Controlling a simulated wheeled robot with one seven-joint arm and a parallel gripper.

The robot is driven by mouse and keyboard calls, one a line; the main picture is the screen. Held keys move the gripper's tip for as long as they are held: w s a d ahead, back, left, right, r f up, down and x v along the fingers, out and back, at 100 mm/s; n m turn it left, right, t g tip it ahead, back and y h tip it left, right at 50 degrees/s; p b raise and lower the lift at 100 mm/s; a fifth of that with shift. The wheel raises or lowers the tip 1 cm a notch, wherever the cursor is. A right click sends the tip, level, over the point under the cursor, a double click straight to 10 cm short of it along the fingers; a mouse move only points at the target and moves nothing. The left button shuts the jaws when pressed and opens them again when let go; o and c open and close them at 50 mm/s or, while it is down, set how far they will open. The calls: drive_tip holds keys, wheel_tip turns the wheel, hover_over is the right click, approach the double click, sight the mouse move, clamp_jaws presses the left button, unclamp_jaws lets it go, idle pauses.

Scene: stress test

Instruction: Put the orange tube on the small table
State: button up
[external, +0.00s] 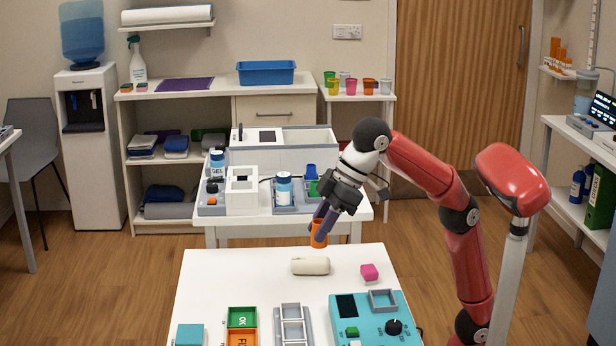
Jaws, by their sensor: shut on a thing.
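My gripper (322,224) points down and is shut on an orange tube (318,236). Its fingers cover part of the tube. The tube appears held above the far edge of the white front table (225,275), behind a cream cylinder; the exact gap is hard to tell. A small white table (362,99) stands at the back by the door, with several coloured cups on it. It is well behind my gripper. The pictures do not settle which table is the task's small table.
The front table holds the cream cylinder (310,266), a pink block (369,272), a teal device (375,325), a grey tray (292,328) and green and orange bins (242,318).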

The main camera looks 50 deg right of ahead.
wheel_tip(320, 180, down, 20)
drive_tip(key=b, duration=0.3)
drive_tip(key=shift+r+b, duration=0.25)
drive_tip(key=shift+b, duration=0.15)
drive_tip(key=shift+f, duration=0.15)
drive_tip(key=o, duration=1)
drive_tip(key=shift+o, duration=0.2)
drive_tip(key=shift+d+r, duration=0.1)
drive_tip(key=shift+r, duration=0.2)
drive_tip(key=shift+o, duration=0.3)
drive_tip(key=p+v, duration=0.1)
drive_tip(key=v, duration=1)
drive_tip(key=shift+d+r, duration=0.15)
drive_tip(key=shift+r, duration=0.15)
